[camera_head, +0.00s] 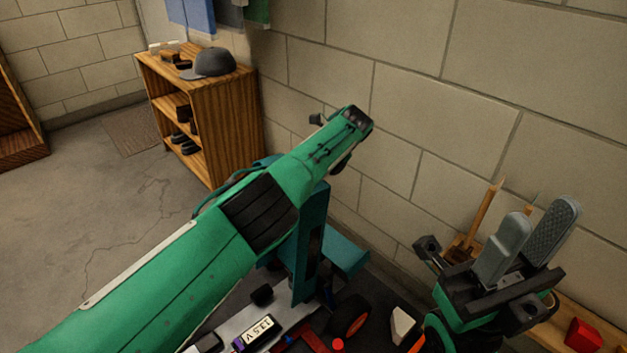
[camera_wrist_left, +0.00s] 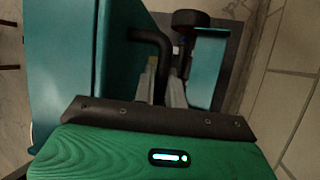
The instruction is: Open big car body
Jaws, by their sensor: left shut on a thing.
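The teal car body (camera_head: 312,245) stands up beside my left arm in the head view, with a flat teal part reaching right. Large teal panels (camera_wrist_left: 75,70) also show in the left wrist view. My left gripper (camera_wrist_left: 165,80) is shut there, its grey fingers close together beside a black bent bar (camera_wrist_left: 153,38); the exact grip spot is hard to see. In the head view my left arm hides that gripper. My right gripper (camera_head: 540,215) is open and empty at the right, fingers pointing up, apart from the car body.
Below lie a voltage display (camera_head: 258,335), a dark wheel (camera_head: 350,315), red parts and a pale block (camera_head: 402,325). A red block (camera_head: 583,336) sits on a wooden surface at lower right. A brick wall closes the right side. A wooden shelf (camera_head: 228,125) holding a cap stands behind.

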